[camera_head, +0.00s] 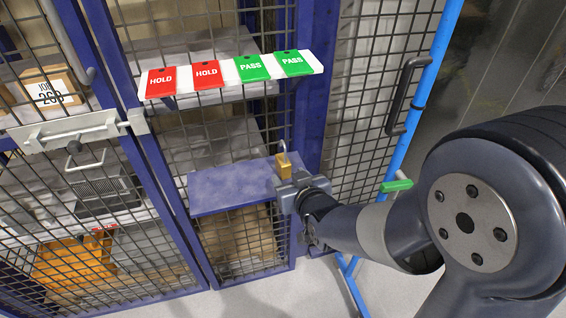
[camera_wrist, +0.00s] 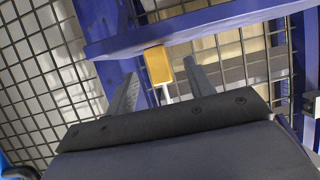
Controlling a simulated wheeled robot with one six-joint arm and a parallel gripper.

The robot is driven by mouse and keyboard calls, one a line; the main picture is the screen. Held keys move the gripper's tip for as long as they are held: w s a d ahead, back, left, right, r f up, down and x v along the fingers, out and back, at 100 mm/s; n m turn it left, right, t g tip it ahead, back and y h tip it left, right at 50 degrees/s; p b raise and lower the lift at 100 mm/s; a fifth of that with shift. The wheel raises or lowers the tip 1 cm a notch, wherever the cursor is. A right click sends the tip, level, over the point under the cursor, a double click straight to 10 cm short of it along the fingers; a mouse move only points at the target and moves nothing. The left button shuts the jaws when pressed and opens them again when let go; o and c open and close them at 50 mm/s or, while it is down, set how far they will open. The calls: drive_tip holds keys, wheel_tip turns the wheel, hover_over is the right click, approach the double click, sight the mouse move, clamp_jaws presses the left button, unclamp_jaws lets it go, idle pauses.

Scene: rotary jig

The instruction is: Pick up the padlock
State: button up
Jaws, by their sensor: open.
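The padlock (camera_head: 283,166) has a brass-yellow body and a pale metal shackle. In the head view it stands, shackle up, at the right end of the small blue shelf (camera_head: 225,190). My gripper (camera_head: 290,183) is right beside it, at the shelf's right front corner, and partly overlaps it. In the wrist view the padlock (camera_wrist: 158,66) shows between the two open fingers of my gripper (camera_wrist: 161,85), with its shackle pointing toward the gripper's palm. The shackle's lower end is hidden there. I see no finger clearly touching the padlock.
A white rail (camera_head: 232,84) with red HOLD and green PASS tags runs above the shelf. Mesh cage panels and a blue post (camera_head: 316,80) stand close behind. At left is a latch bar (camera_head: 70,131); at right, a blue-framed door with a dark handle (camera_head: 407,95).

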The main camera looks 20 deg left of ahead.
sight(287, 172)
drive_tip(key=shift+r+p+x, duration=0.2)
drive_tip(key=shift+p+x, duration=0.2)
drive_tip(key=shift+x, duration=2.35)
drive_tip(key=shift+r, duration=0.1)
clamp_jaws()
